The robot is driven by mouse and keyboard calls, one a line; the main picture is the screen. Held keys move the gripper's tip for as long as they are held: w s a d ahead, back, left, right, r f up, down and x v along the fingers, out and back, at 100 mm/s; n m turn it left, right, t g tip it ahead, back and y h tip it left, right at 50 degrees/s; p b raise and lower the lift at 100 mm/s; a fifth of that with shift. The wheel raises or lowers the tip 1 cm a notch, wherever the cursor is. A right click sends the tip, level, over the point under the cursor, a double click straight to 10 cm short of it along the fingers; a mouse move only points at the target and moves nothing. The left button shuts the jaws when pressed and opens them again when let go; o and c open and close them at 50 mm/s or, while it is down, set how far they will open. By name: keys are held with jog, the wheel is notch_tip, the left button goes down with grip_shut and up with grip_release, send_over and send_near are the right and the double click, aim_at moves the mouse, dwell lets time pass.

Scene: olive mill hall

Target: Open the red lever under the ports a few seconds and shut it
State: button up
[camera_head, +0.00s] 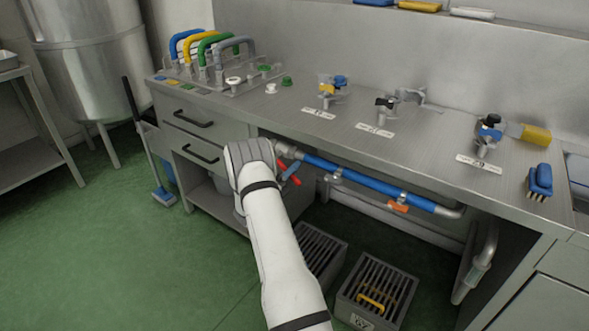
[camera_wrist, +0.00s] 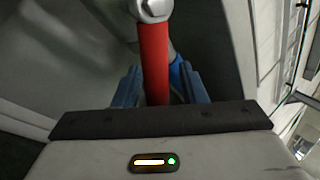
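The red lever (camera_head: 296,181) sits under the bench top, by the left end of the blue pipe (camera_head: 370,184). My gripper (camera_head: 289,171) is at the lever, partly hidden by my own wrist in the head view. In the wrist view the red lever (camera_wrist: 155,60) runs between the two blue-grey fingers of my gripper (camera_wrist: 158,85), with its round metal pivot (camera_wrist: 153,8) at the top edge. The fingers stand apart on either side of the lever. A gap shows on the right; contact on the left is unclear.
An orange lever (camera_head: 398,207) hangs on the pipe further right. Two grated drain boxes, one in front (camera_head: 375,291), stand on the floor below. Drawers (camera_head: 195,118) are left of my gripper.

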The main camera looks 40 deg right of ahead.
jog(key=v, duration=0.8)
jog(key=shift+c, duration=0.5)
